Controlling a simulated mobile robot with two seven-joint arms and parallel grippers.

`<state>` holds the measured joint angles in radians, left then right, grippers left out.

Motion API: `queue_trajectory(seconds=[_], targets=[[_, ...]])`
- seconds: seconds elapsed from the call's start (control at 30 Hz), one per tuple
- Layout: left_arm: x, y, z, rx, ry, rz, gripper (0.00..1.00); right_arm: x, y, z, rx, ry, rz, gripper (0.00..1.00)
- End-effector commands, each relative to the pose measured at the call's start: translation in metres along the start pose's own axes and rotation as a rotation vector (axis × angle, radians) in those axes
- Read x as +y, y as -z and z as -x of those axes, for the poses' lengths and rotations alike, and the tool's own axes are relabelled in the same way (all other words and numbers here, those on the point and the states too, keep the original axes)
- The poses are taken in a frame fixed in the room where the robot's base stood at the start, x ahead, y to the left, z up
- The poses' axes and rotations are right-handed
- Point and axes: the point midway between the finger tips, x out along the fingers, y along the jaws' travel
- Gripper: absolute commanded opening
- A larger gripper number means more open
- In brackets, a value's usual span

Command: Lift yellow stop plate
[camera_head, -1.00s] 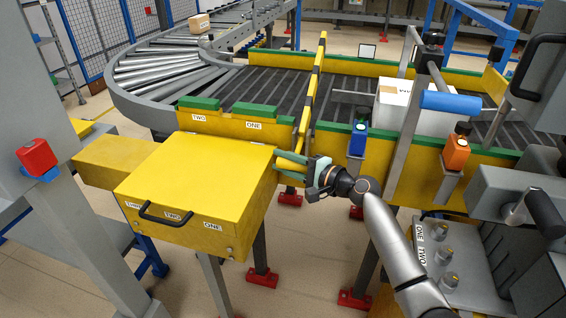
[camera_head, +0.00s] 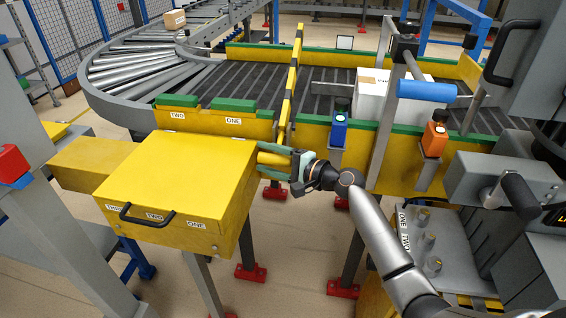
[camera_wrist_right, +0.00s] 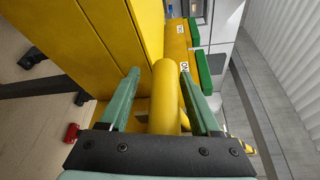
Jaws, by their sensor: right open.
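The yellow stop plate (camera_head: 291,85), a narrow upright with black marks, stands across the dark roller conveyor. A yellow round bar (camera_wrist_right: 164,95) lies between the green fingers of my right gripper (camera_head: 264,153), below the near end of the plate. In the right wrist view, my right gripper (camera_wrist_right: 163,88) is open with one finger on each side of the bar. I cannot tell whether either finger touches it. How the bar joins the plate is hidden. My left gripper is in neither view.
A yellow box (camera_head: 175,180) with a black handle stands close left of my right gripper. A white carton (camera_head: 385,98) sits on the conveyor, right of the plate. A blue button box (camera_head: 339,130) and an orange one (camera_head: 434,140) stand at the near rail.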

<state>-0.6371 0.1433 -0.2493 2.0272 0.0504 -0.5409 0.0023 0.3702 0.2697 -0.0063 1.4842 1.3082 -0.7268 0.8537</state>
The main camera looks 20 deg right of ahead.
Motion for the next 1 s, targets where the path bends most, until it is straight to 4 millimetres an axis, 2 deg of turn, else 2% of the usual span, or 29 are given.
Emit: queue_trajectory(seconds=[0.4,0.5,0.7,1.0], targets=[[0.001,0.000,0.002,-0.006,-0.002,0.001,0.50,0.002,0.001,0.085,0.002,-0.006,0.000,0.64],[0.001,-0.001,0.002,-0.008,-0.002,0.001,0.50,0.002,0.000,0.100,0.001,-0.006,0.000,0.64],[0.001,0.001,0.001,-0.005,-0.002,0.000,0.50,0.002,0.000,0.117,0.000,-0.004,-0.001,0.64],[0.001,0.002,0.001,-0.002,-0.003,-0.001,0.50,0.001,0.000,0.118,0.000,-0.004,-0.001,0.63]])
